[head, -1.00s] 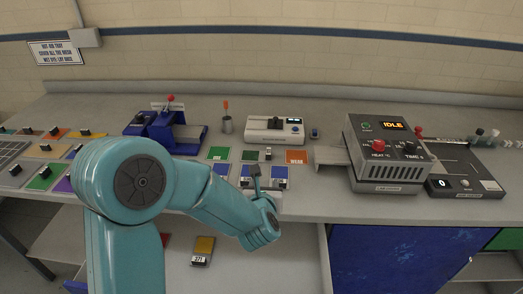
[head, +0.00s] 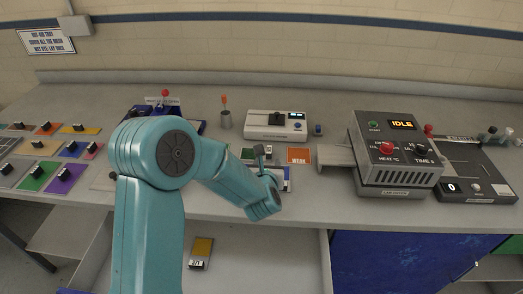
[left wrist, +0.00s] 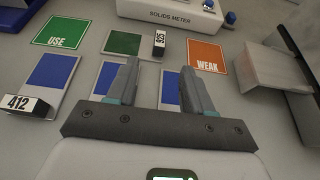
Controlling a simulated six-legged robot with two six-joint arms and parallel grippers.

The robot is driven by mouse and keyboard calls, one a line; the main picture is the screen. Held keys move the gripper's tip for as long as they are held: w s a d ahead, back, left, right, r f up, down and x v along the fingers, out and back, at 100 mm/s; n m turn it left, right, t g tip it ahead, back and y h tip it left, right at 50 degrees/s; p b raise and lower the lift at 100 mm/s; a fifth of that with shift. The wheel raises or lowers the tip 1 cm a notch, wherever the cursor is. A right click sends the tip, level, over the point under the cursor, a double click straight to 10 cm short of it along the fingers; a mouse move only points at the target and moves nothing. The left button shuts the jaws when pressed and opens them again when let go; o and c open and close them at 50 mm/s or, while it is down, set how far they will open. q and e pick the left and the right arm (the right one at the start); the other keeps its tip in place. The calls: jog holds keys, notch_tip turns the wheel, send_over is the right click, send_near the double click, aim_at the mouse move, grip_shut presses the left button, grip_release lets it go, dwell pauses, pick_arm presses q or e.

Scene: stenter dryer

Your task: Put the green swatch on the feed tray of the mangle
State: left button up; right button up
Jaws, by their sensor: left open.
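A dark green swatch (left wrist: 125,43) with a black-and-white numbered tag at its right edge lies flat on the bench in the left wrist view. It shows small in the head view (head: 248,154). My left gripper (left wrist: 160,66) is open and empty, its fingers over blue swatches, just on the near side of the green swatch. In the head view the left gripper (head: 264,158) is partly hidden by its own wrist. A blue machine (head: 142,112) with a red knob stands at the back left, partly behind my arm. I cannot tell for certain which machine is the mangle. My right gripper is out of view.
A green USE card (left wrist: 62,33) and an orange WEAK card (left wrist: 206,55) flank the swatch. A solids meter (head: 276,124) stands behind. The IDLE heater (head: 392,150) with a metal tray (head: 334,152) is at right. More tagged swatches, including a green one (head: 37,176), lie at left.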

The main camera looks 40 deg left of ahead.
aim_at(269, 152)
pick_arm(q)
jog(key=p+x, duration=0.1)
jog(key=x, duration=0.4)
jog(key=p+x, duration=0.2)
jog(key=x, duration=0.3)
jog(key=shift+a, duration=0.1)
jog(key=shift+w+f, duration=0.15)
grip_shut()
